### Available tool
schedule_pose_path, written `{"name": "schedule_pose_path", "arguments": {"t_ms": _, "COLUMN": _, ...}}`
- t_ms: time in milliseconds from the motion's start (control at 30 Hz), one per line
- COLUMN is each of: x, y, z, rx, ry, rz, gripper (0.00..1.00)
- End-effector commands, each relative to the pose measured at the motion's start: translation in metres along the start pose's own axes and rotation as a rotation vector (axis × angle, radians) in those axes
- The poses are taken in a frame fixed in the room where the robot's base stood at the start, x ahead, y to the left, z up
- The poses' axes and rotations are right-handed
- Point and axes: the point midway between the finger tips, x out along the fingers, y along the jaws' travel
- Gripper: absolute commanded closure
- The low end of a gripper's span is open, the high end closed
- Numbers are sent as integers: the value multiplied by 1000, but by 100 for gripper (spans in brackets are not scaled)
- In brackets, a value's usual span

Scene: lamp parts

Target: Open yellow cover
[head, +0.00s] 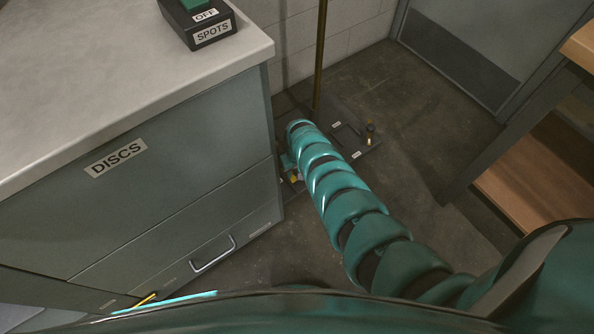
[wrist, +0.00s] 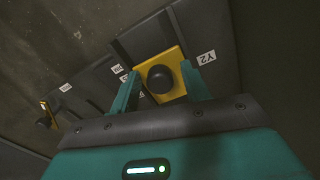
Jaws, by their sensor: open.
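A yellow cover (wrist: 173,58) with a round black knob shows in the wrist view, beside a label that appears to read Y2. My gripper (wrist: 160,72) is open, with one teal finger on each side of the cover and knob. I cannot tell whether the fingers touch it. In the head view, my arm reaches down to a dark plate (head: 357,134) on the floor and hides most of the gripper. A small yellow bit (head: 296,178) shows beside the arm's end.
Another yellow part (wrist: 45,106) with a black knob is at the left of the wrist view. A grey-green DISCS cabinet (head: 175,205) stands close left of the arm. A brass pole (head: 320,60) rises behind it. A wooden shelf (head: 535,190) is at right. Floor between is clear.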

Motion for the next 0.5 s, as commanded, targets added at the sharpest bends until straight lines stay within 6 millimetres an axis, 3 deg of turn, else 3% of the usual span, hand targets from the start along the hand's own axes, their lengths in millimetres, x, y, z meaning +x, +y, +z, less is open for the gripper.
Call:
{"name": "schedule_pose_path", "arguments": {"t_ms": 33, "x": 0, "y": 0, "z": 0, "rx": 0, "ry": 0, "rz": 0, "gripper": 55}}
{"name": "schedule_pose_path", "arguments": {"t_ms": 267, "x": 0, "y": 0, "z": 0, "rx": 0, "ry": 0, "rz": 0, "gripper": 100}}
{"name": "schedule_pose_path", "arguments": {"t_ms": 500, "x": -1, "y": 1, "z": 2, "rx": 0, "ry": -1, "rz": 0, "gripper": 100}}
